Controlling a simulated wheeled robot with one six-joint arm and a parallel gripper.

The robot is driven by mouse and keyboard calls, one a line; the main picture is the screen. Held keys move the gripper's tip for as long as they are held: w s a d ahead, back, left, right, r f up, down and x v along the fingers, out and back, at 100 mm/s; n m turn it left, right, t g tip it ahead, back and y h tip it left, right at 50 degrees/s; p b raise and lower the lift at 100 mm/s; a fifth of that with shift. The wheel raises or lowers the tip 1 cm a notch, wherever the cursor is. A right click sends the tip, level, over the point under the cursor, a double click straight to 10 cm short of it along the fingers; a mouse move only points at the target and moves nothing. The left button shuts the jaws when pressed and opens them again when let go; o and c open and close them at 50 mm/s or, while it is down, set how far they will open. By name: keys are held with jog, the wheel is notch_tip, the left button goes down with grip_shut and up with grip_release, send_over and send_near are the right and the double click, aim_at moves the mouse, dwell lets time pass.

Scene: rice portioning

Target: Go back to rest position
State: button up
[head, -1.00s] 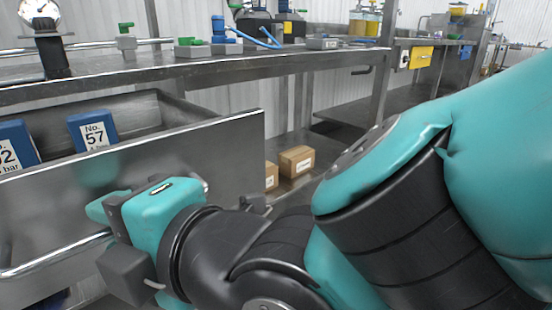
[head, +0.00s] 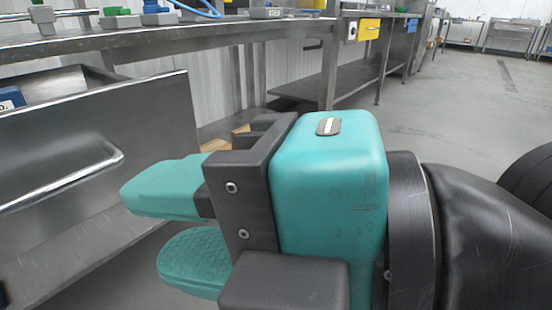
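My gripper (head: 150,225) is large in the lower middle of the head view, its two teal fingers pointing left. The fingers are spread with a gap between them and nothing in it, so it is open and empty. The fingertips are in front of the metal drawer (head: 140,108), just below and right of the end of its bar handle (head: 60,183). They look apart from the handle. The drawer stands pulled out under the workbench, and a corner of a blue labelled box (head: 12,96) shows inside it at the left edge.
The steel workbench (head: 190,36) runs across the back, with green-handled fittings (head: 120,18) and a blue hose on it. Brown boxes (head: 214,146) are partly hidden behind my gripper. Open floor (head: 460,120) lies to the right.

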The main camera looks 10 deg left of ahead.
jog(key=shift+d, duration=0.2)
jog(key=w+d+f+m+t+h+p, duration=0.1)
jog(key=w+d+f+m+h+p, duration=0.15)
jog(key=w+d+m+h, duration=0.35)
jog(key=w+d+f+m+h+p, duration=0.1)
jog(key=w+d+f+m, duration=0.15)
jog(key=d+m, duration=0.45)
jog(key=d+f+m+g+h+p, duration=0.25)
jog(key=d+m+h, duration=0.25)
jog(key=d+m, duration=0.6)
notch_tip(320, 180, up, 38)
jog(key=s+a+m+p, duration=0.1)
jog(key=a+m+p, duration=0.1)
jog(key=p, duration=3.5)
jog(key=shift+m+p, duration=0.4)
